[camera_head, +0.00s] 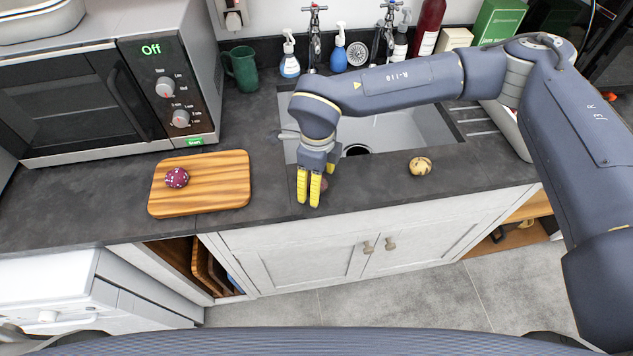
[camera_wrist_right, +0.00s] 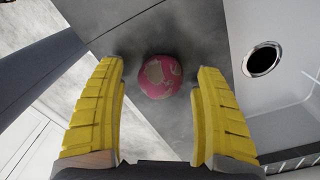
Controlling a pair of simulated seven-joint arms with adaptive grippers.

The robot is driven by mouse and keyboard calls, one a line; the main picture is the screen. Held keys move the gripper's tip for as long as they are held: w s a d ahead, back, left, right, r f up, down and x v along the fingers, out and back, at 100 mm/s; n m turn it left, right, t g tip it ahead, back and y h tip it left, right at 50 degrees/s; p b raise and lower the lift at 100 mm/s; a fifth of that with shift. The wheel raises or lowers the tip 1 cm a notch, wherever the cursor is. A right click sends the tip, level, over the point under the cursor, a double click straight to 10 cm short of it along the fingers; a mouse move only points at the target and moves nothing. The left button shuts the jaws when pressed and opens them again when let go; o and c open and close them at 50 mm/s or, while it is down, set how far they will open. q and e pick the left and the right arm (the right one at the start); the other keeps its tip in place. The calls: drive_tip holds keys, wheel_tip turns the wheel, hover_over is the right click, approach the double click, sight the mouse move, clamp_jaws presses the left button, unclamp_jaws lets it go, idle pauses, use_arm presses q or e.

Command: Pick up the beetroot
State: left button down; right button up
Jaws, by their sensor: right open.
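A round pink-red vegetable with beige patches (camera_wrist_right: 160,76) lies on the dark worktop; I cannot tell for sure whether it is the beetroot. In the head view it (camera_head: 324,184) is partly hidden behind my right gripper (camera_head: 308,202). In the right wrist view the yellow fingers of that gripper (camera_wrist_right: 160,70) are spread apart, with the vegetable between and just beyond their tips and a gap on each side. A round purple-red speckled vegetable (camera_head: 177,178) lies on the wooden board. My left gripper is not in view.
The sink (camera_head: 400,132) lies just behind my right gripper, its drain visible. A pale yellow mottled round vegetable (camera_head: 420,166) sits to the right. The wooden board (camera_head: 226,190) and microwave (camera_head: 100,95) are left. The worktop's front edge is close to the gripper.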

drive_tip(key=shift+f, duration=0.25)
drive_tip(key=shift+c, duration=0.4)
drive_tip(key=c, duration=1.3)
drive_tip(key=shift+r, duration=0.1)
